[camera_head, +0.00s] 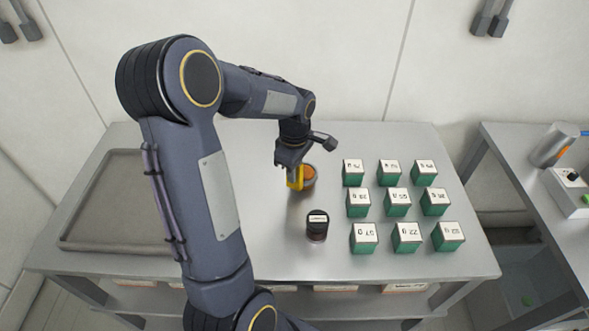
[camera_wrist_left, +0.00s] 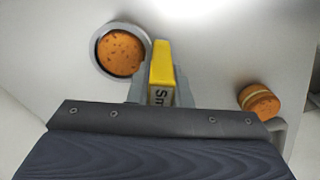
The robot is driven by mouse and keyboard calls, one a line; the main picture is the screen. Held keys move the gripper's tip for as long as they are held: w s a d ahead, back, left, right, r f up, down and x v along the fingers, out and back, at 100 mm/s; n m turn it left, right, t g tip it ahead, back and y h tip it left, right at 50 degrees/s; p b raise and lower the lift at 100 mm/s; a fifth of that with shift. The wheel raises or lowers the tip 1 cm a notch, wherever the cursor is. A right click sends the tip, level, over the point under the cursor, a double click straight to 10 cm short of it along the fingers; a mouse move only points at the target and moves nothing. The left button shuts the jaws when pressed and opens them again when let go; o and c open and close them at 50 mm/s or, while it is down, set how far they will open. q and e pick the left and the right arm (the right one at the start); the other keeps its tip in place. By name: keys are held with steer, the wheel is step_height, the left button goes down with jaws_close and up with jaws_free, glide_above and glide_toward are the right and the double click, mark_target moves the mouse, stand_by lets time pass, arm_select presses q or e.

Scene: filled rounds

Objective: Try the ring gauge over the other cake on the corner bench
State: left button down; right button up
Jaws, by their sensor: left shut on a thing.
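My left gripper (camera_head: 292,163) is shut on the yellow handle (camera_head: 295,179) of the ring gauge, over the middle of the bench. The handle also shows in the left wrist view (camera_wrist_left: 161,62), with partly hidden lettering. The gauge's grey ring (camera_wrist_left: 97,66) encircles an orange-brown speckled cake (camera_wrist_left: 121,52) as seen from above; I cannot tell how far down it sits. That cake shows in the head view (camera_head: 308,172) too. Another cake (camera_wrist_left: 258,102), with a pale filling layer, stands apart at the right in the wrist view. My arm hides it in the head view.
A dark round pot (camera_head: 317,228) with a white label stands in front of the ring. Several green labelled boxes (camera_head: 397,203) stand in rows at the right. A grey tray (camera_head: 72,213) lies at the left. Another bench (camera_head: 500,148) is at far right.

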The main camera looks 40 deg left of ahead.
arm_select(q)
steer(key=shift+f+b, duration=1.2)
steer(key=shift+f, duration=0.4)
steer(key=shift+r, duration=0.2)
stand_by(0.6)
steer(key=shift+r+p, duration=3.75)
steer(key=shift+r, duration=0.95)
